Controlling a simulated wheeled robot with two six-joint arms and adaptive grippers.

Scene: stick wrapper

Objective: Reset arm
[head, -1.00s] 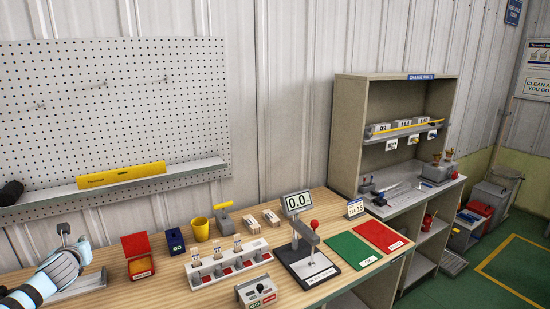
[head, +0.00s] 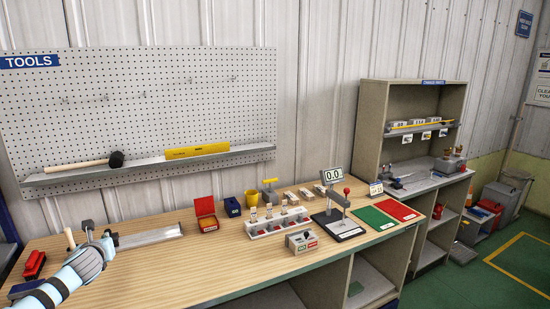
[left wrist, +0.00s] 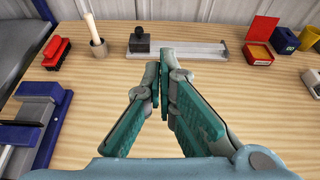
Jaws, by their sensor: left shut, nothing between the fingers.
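My left arm comes in from the left in the head view, and its gripper (head: 96,241) is over the left part of the workbench (head: 160,270). In the left wrist view the left gripper's green fingers (left wrist: 162,82) are together with nothing between them. They point toward a metal rail with a dark block (left wrist: 140,41) at the back of the bench. My right gripper is in neither view.
A red open box (head: 206,213), yellow cup (head: 252,199) and white rack (head: 276,226) stand further right. Bare wood lies between.

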